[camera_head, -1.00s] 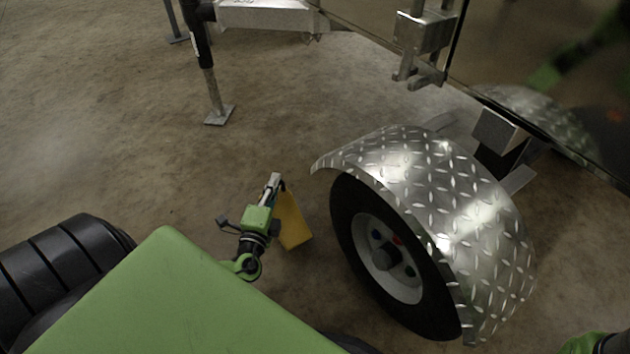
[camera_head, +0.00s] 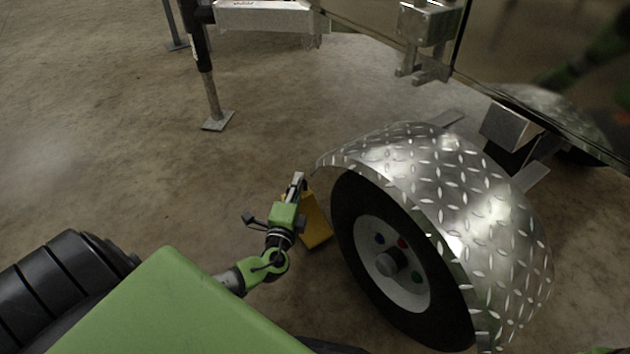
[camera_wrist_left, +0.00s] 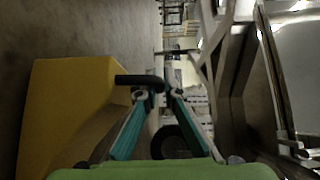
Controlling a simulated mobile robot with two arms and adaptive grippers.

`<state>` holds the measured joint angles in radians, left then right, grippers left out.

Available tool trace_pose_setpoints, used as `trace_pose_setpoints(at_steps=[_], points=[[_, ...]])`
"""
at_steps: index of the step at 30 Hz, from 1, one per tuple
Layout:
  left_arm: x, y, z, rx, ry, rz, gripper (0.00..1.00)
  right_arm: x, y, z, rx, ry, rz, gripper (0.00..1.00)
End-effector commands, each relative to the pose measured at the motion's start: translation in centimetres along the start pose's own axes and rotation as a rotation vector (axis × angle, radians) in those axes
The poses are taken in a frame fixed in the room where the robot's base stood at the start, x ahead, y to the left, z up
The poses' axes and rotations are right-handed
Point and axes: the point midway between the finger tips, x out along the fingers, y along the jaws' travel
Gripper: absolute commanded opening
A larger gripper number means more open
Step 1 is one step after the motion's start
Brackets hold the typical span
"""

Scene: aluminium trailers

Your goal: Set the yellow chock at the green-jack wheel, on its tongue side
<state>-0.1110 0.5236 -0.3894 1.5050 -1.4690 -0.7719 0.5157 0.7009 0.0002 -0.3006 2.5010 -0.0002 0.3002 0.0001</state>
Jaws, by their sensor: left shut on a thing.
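The yellow chock (camera_head: 316,222) is beside the front of the near trailer wheel (camera_head: 347,215), on the side toward the tongue. A narrow gap seems to lie between chock and tyre; whether the chock touches the floor I cannot tell. My left gripper (camera_head: 298,180) is shut on the chock. In the left wrist view the chock (camera_wrist_left: 65,105) fills the left side, its black handle (camera_wrist_left: 138,80) at the fingertips (camera_wrist_left: 158,88). The trailer tongue (camera_head: 265,17) is at the top, with a black jack (camera_head: 200,45) beside it. No green jack shows.
A diamond-plate fender (camera_head: 440,190) covers the wheel's top, close to my left gripper. The jack's foot plate (camera_head: 218,121) stands on the floor beyond. The brown floor between that foot and my base is clear.

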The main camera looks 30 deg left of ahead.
Motion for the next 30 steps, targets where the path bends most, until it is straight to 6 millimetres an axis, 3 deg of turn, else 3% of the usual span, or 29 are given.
trace_pose_setpoints(at_steps=[21, 30], points=[[4.3, -0.1, -4.2, -0.002, 0.000, -0.005, 0.00, -2.2, -0.4, -0.7, -0.001, -0.002, 0.000, 0.40], [4.1, 1.0, -4.0, 0.000, -0.001, -0.003, 0.00, -3.3, -0.7, -1.1, -0.001, -0.002, 0.000, 0.40]])
